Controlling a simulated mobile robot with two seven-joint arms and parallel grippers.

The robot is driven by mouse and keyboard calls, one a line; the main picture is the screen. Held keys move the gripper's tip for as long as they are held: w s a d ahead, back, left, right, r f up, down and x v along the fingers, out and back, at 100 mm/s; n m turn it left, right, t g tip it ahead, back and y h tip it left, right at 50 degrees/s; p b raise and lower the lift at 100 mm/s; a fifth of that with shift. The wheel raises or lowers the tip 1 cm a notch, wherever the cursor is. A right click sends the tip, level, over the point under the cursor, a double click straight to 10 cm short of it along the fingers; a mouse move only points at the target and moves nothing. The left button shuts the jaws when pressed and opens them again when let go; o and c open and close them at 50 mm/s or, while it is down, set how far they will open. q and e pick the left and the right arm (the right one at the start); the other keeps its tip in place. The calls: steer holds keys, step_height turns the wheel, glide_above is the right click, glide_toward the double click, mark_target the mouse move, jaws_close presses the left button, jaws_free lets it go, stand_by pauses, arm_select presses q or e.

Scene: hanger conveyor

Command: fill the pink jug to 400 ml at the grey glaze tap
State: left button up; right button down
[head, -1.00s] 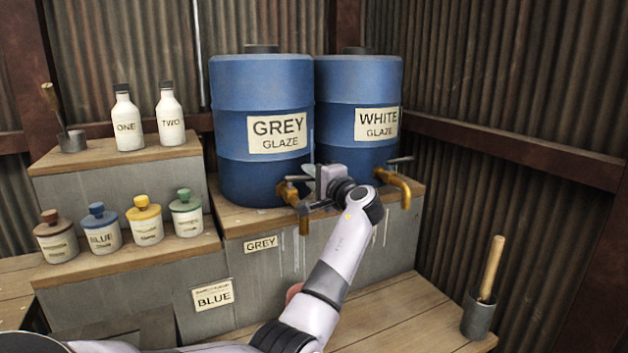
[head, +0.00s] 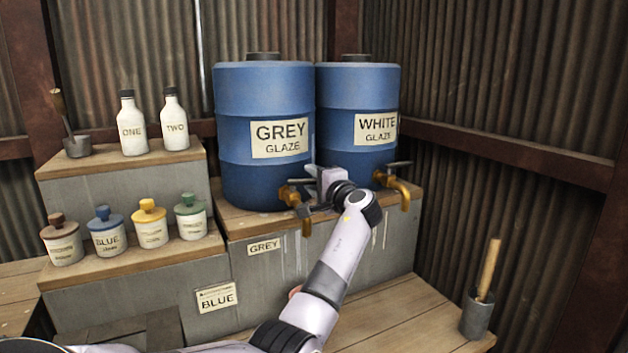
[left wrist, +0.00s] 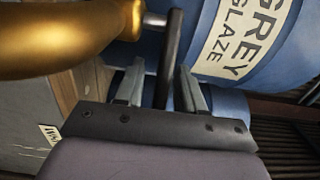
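The grey glaze tap (head: 292,194) is brass and sits low on the blue barrel labelled GREY GLAZE (head: 262,170). In the left wrist view the brass tap body (left wrist: 55,40) fills the upper left, and its dark lever (left wrist: 171,60) reaches down between my fingers. My left gripper (head: 312,188) is at this tap. In the wrist view my left gripper (left wrist: 160,88) is open, with a finger on each side of the lever and gaps visible. A small pink patch (head: 295,292) shows beside my left forearm; it may be the pink jug, mostly hidden. My right gripper is not in view.
The white glaze barrel (head: 357,105) and its brass tap (head: 393,187) stand just right. Labelled jars (head: 150,228) and bottles ONE (head: 131,128) and TWO (head: 174,122) stand on the left steps. A grey pot (head: 477,315) with a wooden handle stands front right. Bench boards between are clear.

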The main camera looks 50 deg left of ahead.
arm_select(q)
steer(key=b+v, duration=0.1)
steer(key=v, duration=0.6)
steer(key=shift+d+f, duration=0.1)
